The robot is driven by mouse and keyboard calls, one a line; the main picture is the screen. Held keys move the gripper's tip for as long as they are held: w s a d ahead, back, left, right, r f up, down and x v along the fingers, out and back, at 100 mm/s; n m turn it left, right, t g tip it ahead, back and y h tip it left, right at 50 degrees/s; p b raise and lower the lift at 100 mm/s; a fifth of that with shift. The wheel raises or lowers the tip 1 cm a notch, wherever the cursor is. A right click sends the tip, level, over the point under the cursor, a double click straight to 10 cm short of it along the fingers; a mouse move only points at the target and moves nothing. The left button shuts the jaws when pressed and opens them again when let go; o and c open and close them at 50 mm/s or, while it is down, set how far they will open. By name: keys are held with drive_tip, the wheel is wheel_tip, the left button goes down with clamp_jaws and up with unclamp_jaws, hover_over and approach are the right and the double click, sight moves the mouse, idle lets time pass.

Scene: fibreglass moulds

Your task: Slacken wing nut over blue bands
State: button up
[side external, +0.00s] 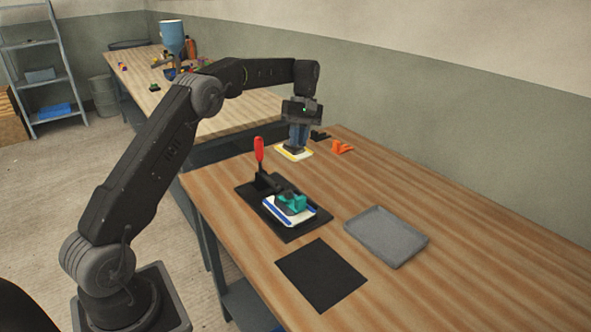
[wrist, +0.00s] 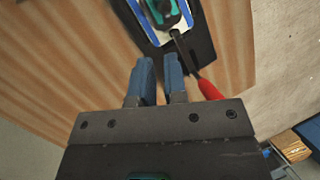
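The blue-banded white mould (side external: 306,222) lies on a black base plate (side external: 253,199), with a teal wing nut (side external: 293,203) over it and a dark clamp with a red handle (side external: 259,149) beside it. My gripper (side external: 297,146) is behind this mould, over a yellow-banded one (side external: 306,155). In the wrist view its blue fingers (wrist: 158,62) are apart, with nothing visible between them.
A grey tray (side external: 387,237) and a black square mat (side external: 321,275) lie nearer on the bench. An orange piece (side external: 342,147) and a small dark piece (side external: 320,136) lie near my gripper. The upright red handle is an obstacle. The bench's right side is clear.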

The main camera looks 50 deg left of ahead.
sight(288, 192)
drive_tip(key=w+d+n+y, duration=0.1)
drive_tip(key=n, duration=0.3)
drive_tip(key=w+d+n+y, duration=0.1)
drive_tip(key=d+n, duration=0.1)
drive_tip(key=n, duration=0.2)
drive_tip(key=w+d+f+n+y, duration=0.1)
drive_tip(key=w+n, duration=0.1)
drive_tip(key=n, duration=0.3)
drive_tip(key=shift+d, duration=0.4)
clamp_jaws()
drive_tip(key=s+f+n, duration=0.1)
drive_tip(key=f, duration=0.1)
drive_tip(key=f+n, duration=0.1)
drive_tip(key=f, duration=0.2)
drive_tip(key=s+f+n+y, duration=0.1)
drive_tip(key=f, duration=0.2)
drive_tip(key=shift+s+a+f+g, duration=0.15)
drive_tip(key=shift+s+f+g, duration=0.05)
drive_tip(key=shift+s+g, duration=0.1)
drive_tip(key=shift+s+a+f, duration=0.2)
drive_tip(key=shift+s+a, duration=0.1)
drive_tip(key=shift+s, duration=0.3)
drive_tip(key=shift+s+a+f, duration=0.2)
drive_tip(key=shift+s+a, duration=0.05)
drive_tip(key=shift+s, duration=0.3)
drive_tip(key=shift+s+a, duration=0.35)
drive_tip(key=shift+s, duration=0.45)
drive_tip(key=shift+s+a, duration=0.5)
drive_tip(key=shift+f, duration=0.2)
